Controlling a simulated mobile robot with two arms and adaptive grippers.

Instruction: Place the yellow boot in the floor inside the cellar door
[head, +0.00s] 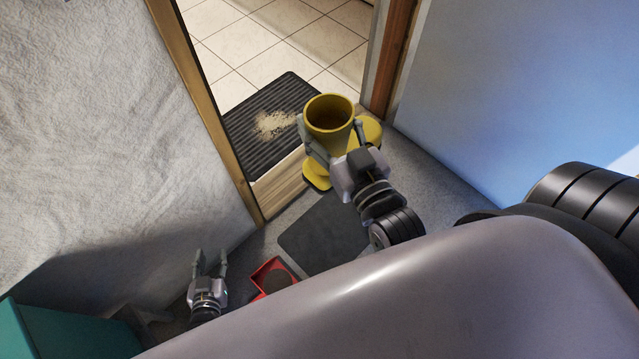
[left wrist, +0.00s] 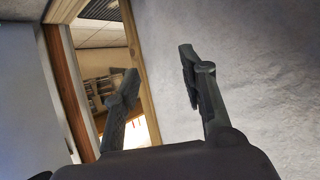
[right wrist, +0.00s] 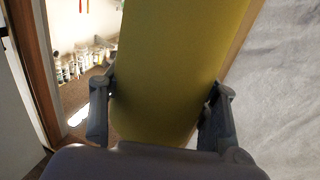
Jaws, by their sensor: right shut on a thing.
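My right gripper (head: 329,136) is shut on the yellow boot (head: 330,113), one finger on each side of its shaft. The boot's round opening faces up towards the head camera. In the right wrist view the boot (right wrist: 175,60) fills the space between the fingers. More yellow shows at the lower left (head: 317,178) and right of the shaft; I cannot tell whether all of it is one boot. The boot is near the doorway, beside the wooden threshold (head: 275,186). My left gripper (head: 209,264) is open and empty, low at the left, away from the boot.
Beyond the threshold lie a dark ribbed mat (head: 245,135) with a sandy patch and a pale tiled floor (head: 275,55). A brown door post (head: 394,55) stands right of the opening. A dark flat mat (head: 322,238) and a red tray-like thing (head: 265,270) lie on the near floor.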

